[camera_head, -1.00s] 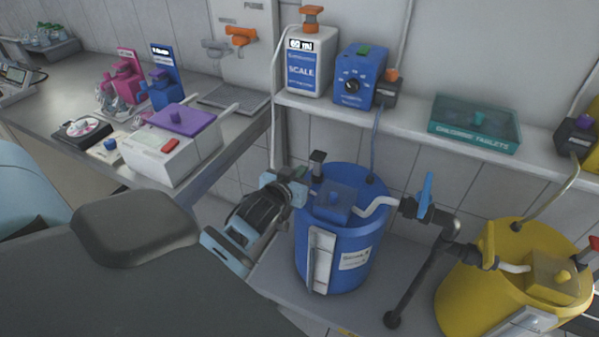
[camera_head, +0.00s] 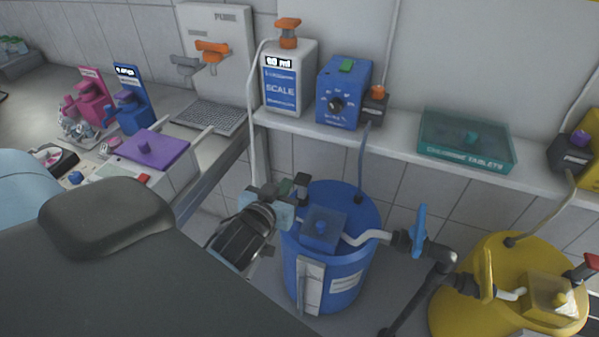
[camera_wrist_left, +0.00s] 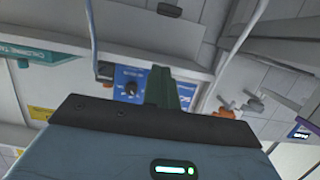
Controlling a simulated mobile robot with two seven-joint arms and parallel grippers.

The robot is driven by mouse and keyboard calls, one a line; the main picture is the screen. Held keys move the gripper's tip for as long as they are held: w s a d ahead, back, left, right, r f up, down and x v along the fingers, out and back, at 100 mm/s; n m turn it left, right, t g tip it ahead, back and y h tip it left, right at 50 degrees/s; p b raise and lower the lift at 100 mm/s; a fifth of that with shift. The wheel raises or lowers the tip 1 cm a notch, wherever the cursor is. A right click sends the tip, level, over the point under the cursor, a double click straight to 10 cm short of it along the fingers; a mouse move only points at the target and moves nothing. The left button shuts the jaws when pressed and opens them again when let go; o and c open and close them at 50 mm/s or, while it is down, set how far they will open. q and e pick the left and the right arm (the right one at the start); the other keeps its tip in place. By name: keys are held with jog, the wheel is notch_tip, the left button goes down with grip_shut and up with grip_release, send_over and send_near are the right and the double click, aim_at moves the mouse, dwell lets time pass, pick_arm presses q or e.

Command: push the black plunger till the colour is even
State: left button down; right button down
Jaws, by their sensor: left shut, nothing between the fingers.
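The black plunger (camera_head: 302,182) stands upright at the left rear of the blue barrel's lid (camera_head: 350,205). My left gripper (camera_head: 287,188) is shut and empty, just left of the plunger in the head view. Whether it touches the plunger cannot be told. In the left wrist view the shut fingers (camera_wrist_left: 162,86) show as a dark green block, with no plunger visible. A pale upright panel (camera_head: 311,287) is on the barrel's front; no colour mix can be made out there. My right gripper is not in view.
A pipe with a blue valve handle (camera_head: 419,230) leads right towards a yellow barrel (camera_head: 465,305).

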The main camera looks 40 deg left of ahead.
pick_arm(q)
jog(key=shift+s+d, duration=0.1)
jog(key=shift+s, duration=0.05)
send_over(303, 179)
jog(key=s, duration=0.2)
notch_tip(303, 179, down, 2)
jog(key=shift+s+d+f, duration=0.1)
jog(key=shift+d+f, duration=0.05)
jog(key=shift+f, duration=0.95)
jog(key=shift+d+f, duration=0.1)
jog(key=shift+f, duration=1)
